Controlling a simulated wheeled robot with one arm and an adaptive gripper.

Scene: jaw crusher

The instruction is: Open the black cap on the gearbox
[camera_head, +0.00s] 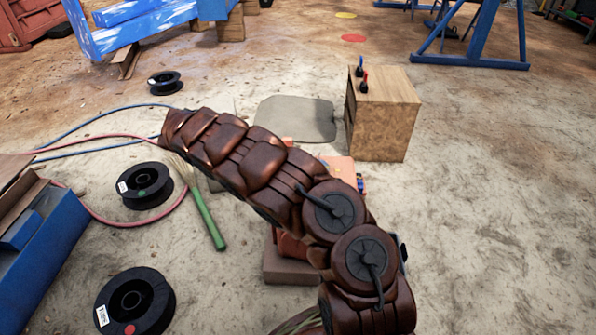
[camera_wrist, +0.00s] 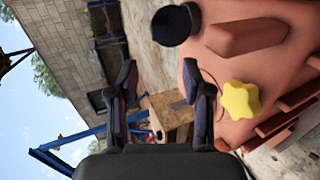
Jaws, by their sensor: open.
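The orange-red gearbox (camera_wrist: 232,62) fills the right side of the wrist view. A round black cap (camera_wrist: 172,25) sits at its upper left edge, and a yellow star-shaped knob (camera_wrist: 240,100) sits lower right on it. My gripper (camera_wrist: 158,72) is open and empty, with one finger on each side. The cap lies beyond the fingertips, above them in the picture and apart from them. The right finger overlaps the gearbox's left edge in view; I cannot tell whether it touches. In the head view my arm hides most of the gearbox (camera_head: 341,167) and my gripper is not visible.
A wooden box (camera_head: 385,120) with small levers stands behind the arm. Black spools (camera_head: 145,186), a green-handled brush (camera_head: 205,215) and hoses lie at left. A blue crate (camera_head: 35,250) is at the left edge. The floor at right is clear.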

